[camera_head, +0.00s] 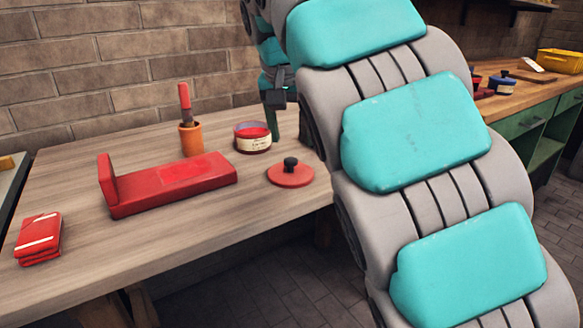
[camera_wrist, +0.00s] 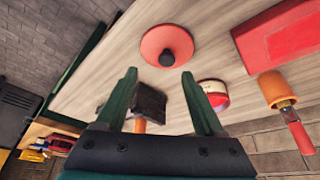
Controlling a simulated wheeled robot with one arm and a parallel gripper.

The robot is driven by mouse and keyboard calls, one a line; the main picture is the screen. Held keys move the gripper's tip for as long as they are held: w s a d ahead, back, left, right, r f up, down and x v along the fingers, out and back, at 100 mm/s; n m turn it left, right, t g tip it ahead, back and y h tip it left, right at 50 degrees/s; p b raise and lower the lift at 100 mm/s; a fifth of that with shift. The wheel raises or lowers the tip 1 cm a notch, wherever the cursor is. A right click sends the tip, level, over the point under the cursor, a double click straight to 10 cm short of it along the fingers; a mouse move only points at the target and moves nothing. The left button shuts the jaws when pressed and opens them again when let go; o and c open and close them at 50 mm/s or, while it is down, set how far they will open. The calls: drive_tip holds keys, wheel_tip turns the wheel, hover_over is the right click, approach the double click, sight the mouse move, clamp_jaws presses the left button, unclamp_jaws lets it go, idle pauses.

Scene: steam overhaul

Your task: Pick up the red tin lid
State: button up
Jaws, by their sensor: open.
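The red tin lid (camera_head: 291,178) is a flat round disc with a black knob, lying near the table's right edge. In the wrist view the lid (camera_wrist: 152,44) shows whole, just beyond the fingertips and about centred between them. My gripper (camera_wrist: 158,76) is open and empty, apart from the lid.
A red L-shaped block (camera_head: 170,185), an orange cup (camera_head: 190,141) with a red-handled tool and a red folded bundle (camera_head: 39,236) are on the table. A dark block with an orange handle (camera_wrist: 148,104) shows between my fingers. A green-drawered bench (camera_head: 530,125) is at right.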

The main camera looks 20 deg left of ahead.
sight(291, 159)
drive_tip(key=shift+a+p+x, duration=0.1)
drive_tip(key=shift+a+x, duration=0.1)
drive_tip(key=shift+x, duration=1.05)
drive_tip(key=shift+a+p+x, duration=0.15)
drive_tip(key=shift+a+x, duration=0.05)
drive_tip(key=shift+x, duration=1.05)
drive_tip(key=shift+a+p+x, duration=0.1)
drive_tip(key=shift+a+x, duration=0.1)
drive_tip(key=shift+x, duration=1.05)
drive_tip(key=shift+w+r, duration=0.15)
clamp_jaws()
